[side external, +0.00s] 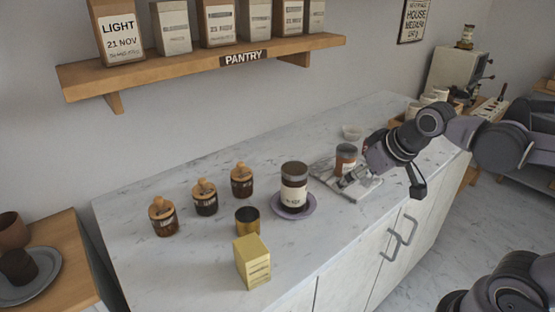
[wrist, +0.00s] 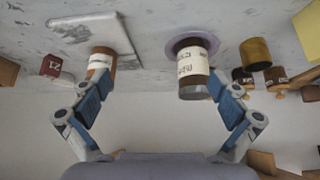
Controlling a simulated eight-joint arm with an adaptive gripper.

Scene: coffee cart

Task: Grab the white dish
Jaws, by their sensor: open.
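The tray also shows at the upper left of the wrist view (wrist: 75,32).
A large dark labelled jar (side external: 294,183) stands on a purple saucer (side external: 310,208) left of the tray. A brass cup (side external: 247,221), a yellow box (side external: 252,262) and wooden-lidded jars (side external: 205,198) stand farther left. A pantry shelf (side external: 200,66) hangs above. Bare counter lies along the wall.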

